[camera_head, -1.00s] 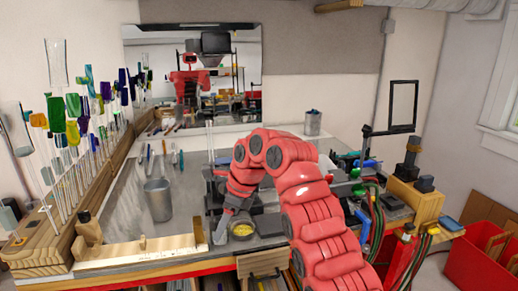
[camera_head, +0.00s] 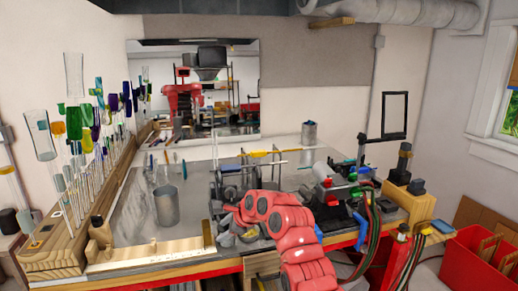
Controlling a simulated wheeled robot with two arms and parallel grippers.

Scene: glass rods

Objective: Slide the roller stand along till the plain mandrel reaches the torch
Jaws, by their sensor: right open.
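The roller stand (camera_head: 228,184) is a dark metal frame on the bench, left of the torch. A thin rod with yellowish and teal parts (camera_head: 262,153) lies level across the top of the stand. I cannot tell whether this is the plain mandrel. The torch (camera_head: 328,194), a grey and red burner with hoses, stands on the right of the bench. My right gripper (camera_head: 228,222) is open, low over the bench front, just in front of the stand. Its fingers are small and partly hidden by my red arm. My left gripper is not in view.
A metal cup (camera_head: 166,205) stands left of the stand. A rack of coloured glass rods (camera_head: 75,215) fills the left side. A wooden rail (camera_head: 150,250) lies along the front left edge. Another metal can (camera_head: 309,133) stands behind.

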